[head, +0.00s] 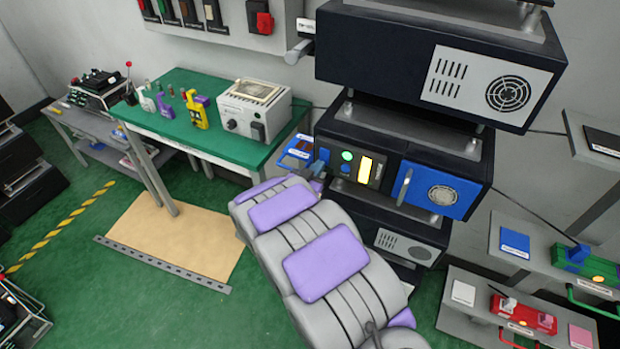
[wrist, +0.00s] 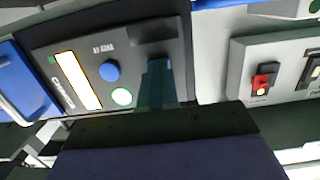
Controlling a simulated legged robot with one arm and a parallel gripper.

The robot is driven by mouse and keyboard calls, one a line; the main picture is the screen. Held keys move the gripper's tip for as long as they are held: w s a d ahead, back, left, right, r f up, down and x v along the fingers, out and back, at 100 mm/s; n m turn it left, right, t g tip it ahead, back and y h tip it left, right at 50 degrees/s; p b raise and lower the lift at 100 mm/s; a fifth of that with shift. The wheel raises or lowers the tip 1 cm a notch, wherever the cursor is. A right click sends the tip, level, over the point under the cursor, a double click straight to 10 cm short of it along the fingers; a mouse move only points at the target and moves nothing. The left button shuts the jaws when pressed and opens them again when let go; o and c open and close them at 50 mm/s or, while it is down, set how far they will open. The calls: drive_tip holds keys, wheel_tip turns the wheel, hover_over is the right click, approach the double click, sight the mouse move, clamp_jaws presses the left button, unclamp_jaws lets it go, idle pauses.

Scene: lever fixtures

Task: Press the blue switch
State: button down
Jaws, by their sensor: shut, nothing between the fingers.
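A round blue switch (wrist: 109,71) sits on a dark control panel in the wrist view, beside a lit green round button (wrist: 121,96) and a bright yellow-edged display (wrist: 78,80). In the head view the blue switch (head: 345,168) is small, just below the green button (head: 347,155). My gripper (wrist: 157,66) is shut and empty. Its fingers point at the panel, to the right of the blue switch in the wrist view, apart from it in the picture. They cover part of the panel. In the head view my gripper (head: 318,171) is at the panel's left; whether it touches is unclear.
A blue door (head: 440,190) with a handle is right of the panel. A large dark unit (head: 400,65) overhangs it. A green table (head: 190,125) with a white device (head: 255,110) stands left. A red switch (wrist: 262,82) is on a grey fixture at right in the wrist view.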

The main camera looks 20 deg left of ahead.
drive_tip(key=shift+w+d, duration=0.2)
drive_tip(key=shift+d, duration=0.05)
drive_tip(key=shift+a, duration=0.15)
drive_tip(key=shift+w+f, duration=0.1)
drive_tip(key=shift+w, duration=0.05)
idle(0.4)
